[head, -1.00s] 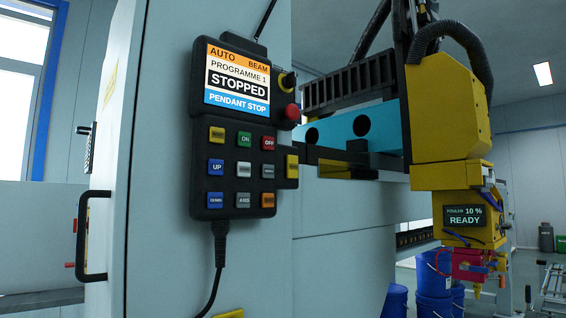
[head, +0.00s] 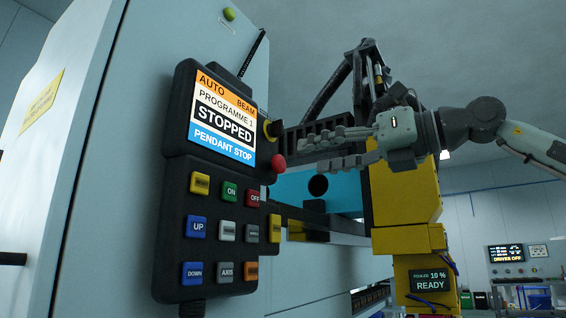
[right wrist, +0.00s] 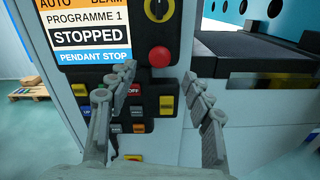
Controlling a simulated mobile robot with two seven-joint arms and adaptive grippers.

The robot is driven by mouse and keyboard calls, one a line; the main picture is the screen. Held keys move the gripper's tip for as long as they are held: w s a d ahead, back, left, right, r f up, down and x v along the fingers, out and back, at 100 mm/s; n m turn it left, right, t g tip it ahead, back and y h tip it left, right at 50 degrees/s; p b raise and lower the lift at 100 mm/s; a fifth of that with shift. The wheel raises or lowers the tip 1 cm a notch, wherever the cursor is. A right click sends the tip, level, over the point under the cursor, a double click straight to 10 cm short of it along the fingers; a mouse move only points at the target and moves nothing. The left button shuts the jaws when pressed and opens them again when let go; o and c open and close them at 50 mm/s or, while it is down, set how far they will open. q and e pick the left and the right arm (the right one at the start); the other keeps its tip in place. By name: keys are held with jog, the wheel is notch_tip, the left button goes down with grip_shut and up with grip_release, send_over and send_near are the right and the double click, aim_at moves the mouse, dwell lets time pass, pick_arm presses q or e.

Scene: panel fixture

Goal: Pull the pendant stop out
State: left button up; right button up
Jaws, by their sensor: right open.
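The black pendant (head: 168,215) hangs on the pale panel, tilted in the head view. Its screen (head: 222,118) reads STOPPED and PENDANT STOP. The pendant stop is a red round button (head: 277,163) on the pendant's right edge; it also shows in the right wrist view (right wrist: 159,56). My right gripper (head: 308,152) comes in from the right with its fingers pointing at the stop. In the right wrist view its two fingers (right wrist: 158,78) are spread wide, and the red button lies just beyond the gap between the tips. My left gripper is not in view.
A yellow-and-black knob (head: 269,130) sits just above the stop. Several coloured keys lie below it. A yellow machine head (head: 405,195) with a READY display stands behind and below my right arm. A pallet (right wrist: 25,89) lies on the floor at left.

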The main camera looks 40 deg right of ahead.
aim_at(282, 164)
jog(key=p+x, duration=0.1)
jog(key=x, duration=0.5)
jog(key=shift+w+p, duration=0.15)
jog(key=shift+p, duration=0.15)
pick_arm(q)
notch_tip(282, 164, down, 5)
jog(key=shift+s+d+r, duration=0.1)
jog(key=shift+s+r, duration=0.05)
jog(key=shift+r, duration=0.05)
pick_arm(e)
jog(key=shift+c, duration=0.3)
